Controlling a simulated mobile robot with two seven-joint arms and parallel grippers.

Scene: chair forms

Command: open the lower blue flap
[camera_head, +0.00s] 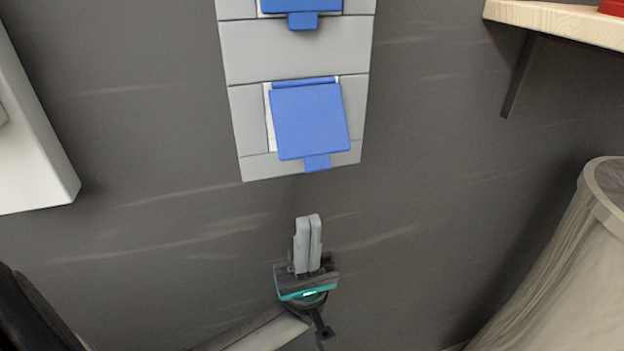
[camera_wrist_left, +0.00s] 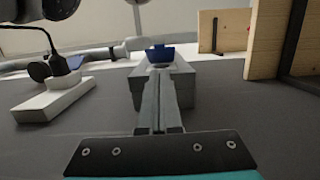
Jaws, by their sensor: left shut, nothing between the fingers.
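The lower blue flap (camera_head: 309,121) hangs on a grey wall panel (camera_head: 296,52) in the head view, with a small tab (camera_head: 317,163) at its bottom edge. The flap sits slightly askew over a white-edged opening. Another blue flap (camera_head: 301,6) shows above it, cut off by the top of the picture. My left gripper (camera_head: 308,218) is below the panel, its fingers together and empty, apart from the tab. In the left wrist view the closed fingers (camera_wrist_left: 159,85) point toward the grey panel (camera_wrist_left: 180,78) and a blue piece (camera_wrist_left: 160,53). My right gripper is not seen.
A wooden shelf (camera_head: 560,20) on a dark bracket is at the upper right, with a red thing at its edge. A pale rounded container (camera_head: 570,260) stands at the lower right. A white box-like object (camera_head: 28,140) is at the left. The dark wall around the panel is bare.

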